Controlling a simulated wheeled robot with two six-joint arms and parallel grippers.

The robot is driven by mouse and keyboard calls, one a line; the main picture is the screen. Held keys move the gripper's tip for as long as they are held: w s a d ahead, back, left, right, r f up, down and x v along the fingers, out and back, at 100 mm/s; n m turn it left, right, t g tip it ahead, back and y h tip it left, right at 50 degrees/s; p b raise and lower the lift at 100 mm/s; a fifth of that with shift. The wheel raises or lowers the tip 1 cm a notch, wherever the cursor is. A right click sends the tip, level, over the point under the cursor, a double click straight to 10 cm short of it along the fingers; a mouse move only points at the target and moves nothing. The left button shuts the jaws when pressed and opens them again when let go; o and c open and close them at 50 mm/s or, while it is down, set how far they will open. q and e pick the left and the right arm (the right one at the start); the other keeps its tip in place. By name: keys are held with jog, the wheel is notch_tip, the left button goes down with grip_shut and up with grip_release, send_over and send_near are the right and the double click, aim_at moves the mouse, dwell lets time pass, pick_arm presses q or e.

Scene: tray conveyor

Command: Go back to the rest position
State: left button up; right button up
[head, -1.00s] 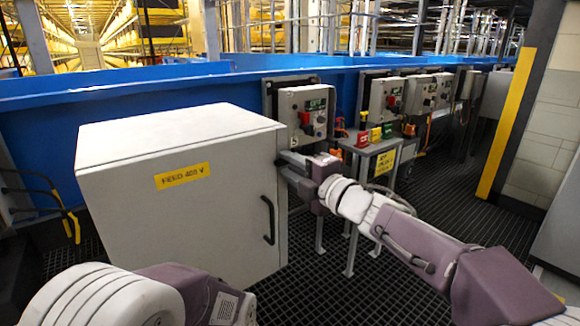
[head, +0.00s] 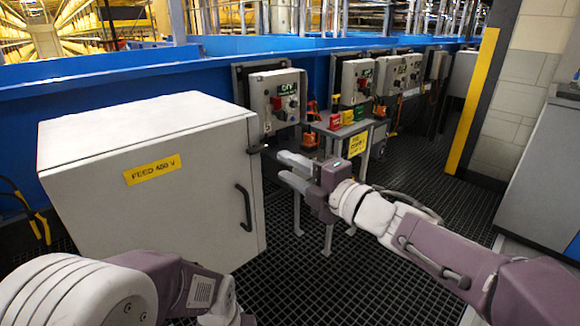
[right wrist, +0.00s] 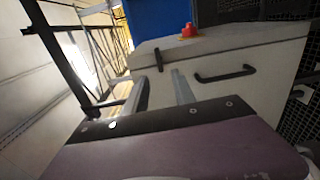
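My right gripper (head: 281,167) is open and empty in the head view, its two fingers apart. It is just right of the grey cabinet (head: 80,190) labelled FEED 400 V, in front of the small stand (head: 335,130). The cabinet door is shut, with a dark handle (head: 243,207). The right wrist view shows the two bare fingers (right wrist: 160,90), with the cabinet's handle (right wrist: 225,76) beyond them. My left arm enters at the lower left of the head view; its gripper is not in view.
Control boxes (head: 277,101) line the blue conveyor wall (head: 190,70). The stand carries coloured blocks and a yellow label. A yellow-edged pillar (head: 473,105) and a grey machine (head: 545,165) are at right. The dark grated floor (head: 300,285) is open in front.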

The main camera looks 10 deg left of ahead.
jog(key=w+d+f+m+t+h, duration=0.1)
jog(key=w+d+f+m+h, duration=0.15)
jog(key=d, duration=0.25)
jog(key=w+d+f+m+t+h+p, duration=0.1)
jog(key=d+f+m+h, duration=0.2)
jog(key=d+f+m, duration=0.1)
jog(key=w+d+f+m+t+h, duration=0.1)
jog(key=w+d+f+m+h, duration=0.15)
jog(key=d+f, duration=0.2)
jog(key=s+d+f+m+g+h, duration=0.4)
jog(key=d+f+m+h, duration=0.1)
jog(key=d+f+m, duration=0.5)
jog(key=s+d+f+m+g+h, duration=0.1)
jog(key=s+f+m+g, duration=0.35)
jog(key=s+f, duration=0.4)
jog(key=s+d+f+m+g, duration=0.2)
jog(key=s+f+m+g, duration=0.3)
jog(key=s, duration=0.7)
notch_tip(320, 180, up, 38)
jog(key=p, duration=3.8)
jog(key=shift+a+f+t+p, duration=0.25)
jog(key=shift+t+p, duration=0.1)
jog(key=shift+p, duration=0.05)
